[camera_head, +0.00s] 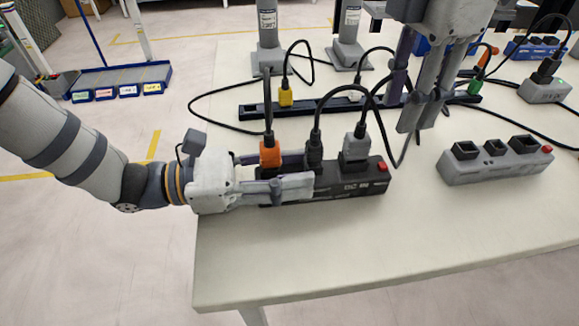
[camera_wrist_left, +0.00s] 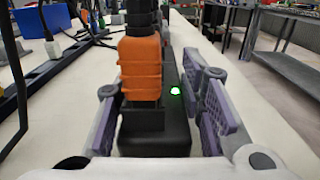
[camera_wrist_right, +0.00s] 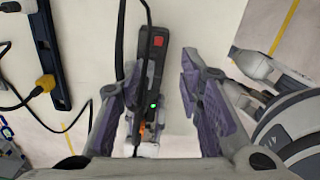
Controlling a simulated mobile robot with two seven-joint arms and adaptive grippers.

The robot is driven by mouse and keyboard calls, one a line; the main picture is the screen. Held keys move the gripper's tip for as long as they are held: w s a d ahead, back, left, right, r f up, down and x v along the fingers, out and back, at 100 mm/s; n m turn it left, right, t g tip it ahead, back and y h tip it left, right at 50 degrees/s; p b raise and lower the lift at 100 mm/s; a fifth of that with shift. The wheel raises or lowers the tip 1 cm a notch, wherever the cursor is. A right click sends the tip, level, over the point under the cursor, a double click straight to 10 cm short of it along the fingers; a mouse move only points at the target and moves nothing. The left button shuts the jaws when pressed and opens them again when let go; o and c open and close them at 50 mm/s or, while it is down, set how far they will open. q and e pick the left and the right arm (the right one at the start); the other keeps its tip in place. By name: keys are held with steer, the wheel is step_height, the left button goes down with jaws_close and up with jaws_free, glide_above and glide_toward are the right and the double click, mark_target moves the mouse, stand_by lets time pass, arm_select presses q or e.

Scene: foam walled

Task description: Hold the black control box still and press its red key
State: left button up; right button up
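The black control box (camera_head: 345,187) lies on the pale table with orange, black and grey plugs in its top. Its red key (camera_head: 382,167) is at the right end, and shows in the right wrist view (camera_wrist_right: 158,41). My left gripper (camera_head: 300,172) straddles the box's left end, one finger along each long side. In the left wrist view a narrow gap seems to show beside the right finger; contact is hard to judge. A green light (camera_wrist_left: 175,91) glows on the box. My right gripper (camera_head: 422,118) points down, open and empty, above the table behind the box's right end.
A grey control box (camera_head: 490,166) with its own red key stands to the right. A long black strip (camera_head: 240,112) with cables lies behind. Cables (camera_head: 330,90) loop above the black box near my right gripper. The front of the table is clear.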

arm_select(q)
steer(key=c, duration=0.4)
steer(key=shift+c, duration=0.5)
arm_select(e)
jaws_close()
